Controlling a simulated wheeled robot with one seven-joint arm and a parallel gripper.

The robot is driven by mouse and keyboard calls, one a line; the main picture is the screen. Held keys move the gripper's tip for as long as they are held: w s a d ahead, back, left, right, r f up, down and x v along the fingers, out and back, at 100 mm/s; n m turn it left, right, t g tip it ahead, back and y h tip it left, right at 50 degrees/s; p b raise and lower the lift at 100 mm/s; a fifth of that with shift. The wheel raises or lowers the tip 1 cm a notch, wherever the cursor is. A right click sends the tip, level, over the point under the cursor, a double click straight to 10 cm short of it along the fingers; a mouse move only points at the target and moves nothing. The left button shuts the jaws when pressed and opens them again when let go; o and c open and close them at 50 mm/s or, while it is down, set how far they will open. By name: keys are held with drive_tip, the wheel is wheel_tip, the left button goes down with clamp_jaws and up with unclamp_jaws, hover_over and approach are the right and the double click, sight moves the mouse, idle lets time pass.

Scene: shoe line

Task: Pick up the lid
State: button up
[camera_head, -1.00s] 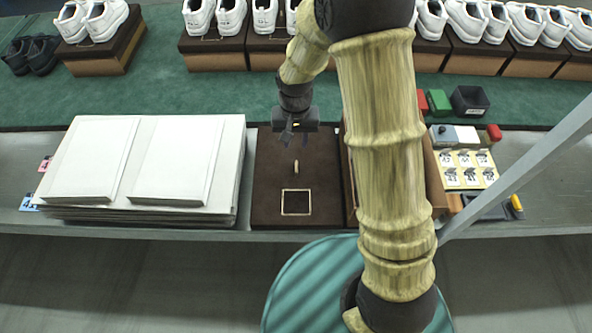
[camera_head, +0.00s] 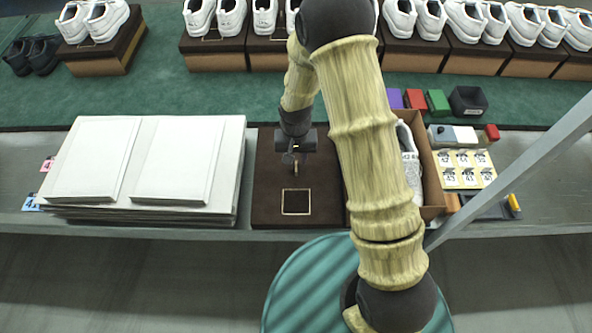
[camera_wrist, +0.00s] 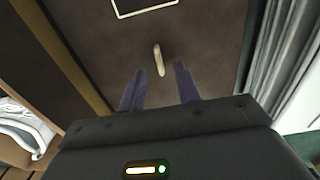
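The lid (camera_head: 268,200) is a flat dark brown panel with a pale square outline and a small light upright handle (camera_head: 295,168). It lies on the bench between the white stack and the open shoebox. My gripper (camera_head: 294,158) is over the lid's far half, close to the handle. In the wrist view, my gripper (camera_wrist: 160,72) has its two dark purple fingers apart. The handle (camera_wrist: 158,57) stands in line with the gap between the fingertips. I cannot tell whether it is fully between them. The lid also fills the middle of the wrist view (camera_wrist: 110,45).
A stack of white sheets (camera_head: 225,185) stands left of the lid. An open shoebox (camera_head: 430,165) with white shoes (camera_head: 410,165) is on the right, partly behind my arm. Numbered yellow cards (camera_head: 465,168) lie farther right. Shoes on boxes line the back.

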sight(296, 166)
drive_tip(key=shift+f+p, duration=0.35)
drive_tip(key=shift+f, duration=1.6)
clamp_jaws()
